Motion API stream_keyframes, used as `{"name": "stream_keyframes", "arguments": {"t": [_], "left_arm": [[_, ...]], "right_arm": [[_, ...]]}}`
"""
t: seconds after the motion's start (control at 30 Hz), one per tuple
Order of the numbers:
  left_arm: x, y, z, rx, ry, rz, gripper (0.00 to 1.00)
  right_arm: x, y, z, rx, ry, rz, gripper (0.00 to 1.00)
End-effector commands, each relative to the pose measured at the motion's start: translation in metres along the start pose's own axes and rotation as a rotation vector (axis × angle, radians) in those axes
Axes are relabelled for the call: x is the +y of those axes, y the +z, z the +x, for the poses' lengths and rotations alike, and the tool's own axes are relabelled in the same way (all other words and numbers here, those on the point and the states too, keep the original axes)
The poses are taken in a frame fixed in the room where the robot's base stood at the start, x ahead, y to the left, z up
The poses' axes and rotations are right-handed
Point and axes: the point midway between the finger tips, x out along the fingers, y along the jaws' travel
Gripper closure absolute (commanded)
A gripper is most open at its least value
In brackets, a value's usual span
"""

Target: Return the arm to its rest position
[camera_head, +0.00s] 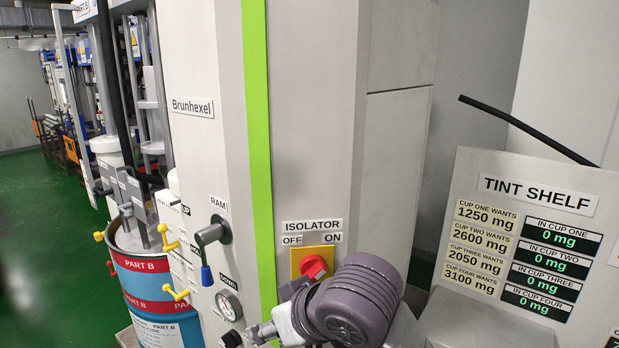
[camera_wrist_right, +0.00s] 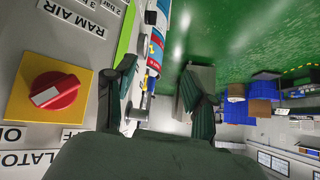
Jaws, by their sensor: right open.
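My right arm (camera_head: 355,300) is folded in front of the grey cabinet at the bottom middle of the head view, just below the red isolator knob (camera_head: 315,266). In the right wrist view my right gripper (camera_wrist_right: 158,80) has its two dark fingers apart with nothing between them. The isolator knob (camera_wrist_right: 54,91) on its yellow plate is left of the fingers there, and they look clear of it. The fingertips are hard to make out in the head view. My left gripper is not in view.
The Brunhexel cabinet (camera_head: 192,106) carries a black RAM lever (camera_head: 212,234) and a gauge (camera_head: 228,305). A red and blue Part B drum (camera_head: 150,290) stands at left. The tint shelf panel (camera_head: 540,225) is at right, its four cup displays reading 0 mg. Green floor (camera_head: 40,220) lies open at far left.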

Motion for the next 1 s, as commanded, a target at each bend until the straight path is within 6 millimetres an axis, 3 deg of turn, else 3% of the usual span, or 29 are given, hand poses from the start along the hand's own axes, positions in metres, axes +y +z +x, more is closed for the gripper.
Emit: {"name": "stream_keyframes", "arguments": {"t": [0.27,0.37,0.53,0.7,0.8,1.0], "left_arm": [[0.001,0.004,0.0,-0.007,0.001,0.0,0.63],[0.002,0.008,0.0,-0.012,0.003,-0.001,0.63],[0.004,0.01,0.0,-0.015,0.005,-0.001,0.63],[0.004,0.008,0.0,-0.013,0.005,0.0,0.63],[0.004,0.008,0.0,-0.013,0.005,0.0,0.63],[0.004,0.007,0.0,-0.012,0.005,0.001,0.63]], "right_arm": [[0.021,0.056,0.023,-0.017,-0.016,0.111,0.45],[0.032,0.091,0.033,-0.032,-0.008,0.169,0.45],[0.057,0.182,0.044,-0.095,0.056,0.29,0.45],[0.074,0.276,0.035,-0.19,0.158,0.368,0.45],[0.079,0.318,0.025,-0.246,0.21,0.387,0.45],[0.083,0.382,0.002,-0.345,0.29,0.4,0.45]]}}
